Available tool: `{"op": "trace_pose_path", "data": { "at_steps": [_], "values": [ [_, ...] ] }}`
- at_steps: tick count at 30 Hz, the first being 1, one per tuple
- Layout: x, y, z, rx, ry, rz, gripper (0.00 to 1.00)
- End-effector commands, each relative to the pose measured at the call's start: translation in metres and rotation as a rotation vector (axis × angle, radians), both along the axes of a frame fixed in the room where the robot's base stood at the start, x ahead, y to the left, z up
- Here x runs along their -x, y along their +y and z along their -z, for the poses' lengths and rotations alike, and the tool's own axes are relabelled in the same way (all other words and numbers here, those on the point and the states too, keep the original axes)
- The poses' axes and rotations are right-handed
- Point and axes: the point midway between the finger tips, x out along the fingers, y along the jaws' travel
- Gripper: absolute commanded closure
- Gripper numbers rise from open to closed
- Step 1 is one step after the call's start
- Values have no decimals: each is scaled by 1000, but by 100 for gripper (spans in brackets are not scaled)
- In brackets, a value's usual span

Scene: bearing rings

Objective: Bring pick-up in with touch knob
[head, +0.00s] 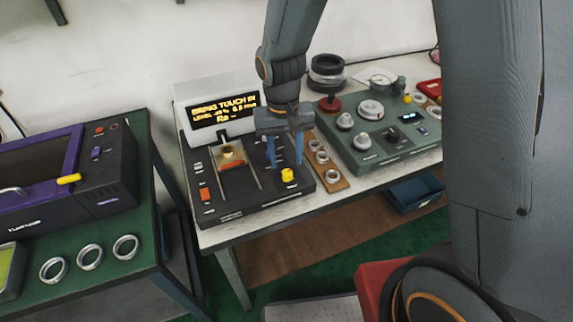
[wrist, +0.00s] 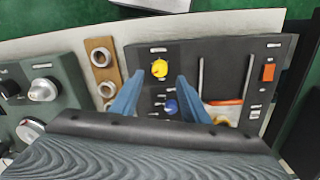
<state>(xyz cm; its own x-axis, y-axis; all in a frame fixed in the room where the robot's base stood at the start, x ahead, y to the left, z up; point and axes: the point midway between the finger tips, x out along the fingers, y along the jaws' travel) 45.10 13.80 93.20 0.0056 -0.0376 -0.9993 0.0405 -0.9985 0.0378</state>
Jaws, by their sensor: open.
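The black tester panel (head: 235,205) has a yellow knob (head: 287,175) near its front right corner. The yellow knob also shows in the wrist view (wrist: 159,68), just beyond and between my fingertips. A blue knob (wrist: 170,106) sits on the panel, nearer my gripper in the wrist view; I cannot read which is the touch knob. An orange bar (head: 232,166), perhaps the pick-up, lies beside a brass-coloured ring (head: 228,152); their contact is unclear. My gripper (head: 285,163) is open and empty, pointing down above the panel. The display (head: 224,110) reads "BRING TOUCH IN".
A wooden strip with rings (head: 322,158) lies right of the panel. Beyond it stands a green control box (head: 375,140) with knobs. An orange-red switch (head: 205,194) is at the panel's left. A green bench (head: 100,268) with loose rings stands left, across a gap.

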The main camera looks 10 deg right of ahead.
Motion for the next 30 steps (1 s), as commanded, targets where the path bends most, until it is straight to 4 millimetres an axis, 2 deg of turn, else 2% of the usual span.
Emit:
{"op": "trace_pose_path", "data": {
  "at_steps": [3,9,25,28,30],
  "values": [
    [-1,1,-15,-1,-3,1,58],
    [-1,1,-30,-1,-2,1,58],
    [-1,0,-32,0,-1,1,58],
    [2,-10,-36,-5,-8,6,58],
    [8,-28,-41,-13,-19,13,58]
  ]
}}
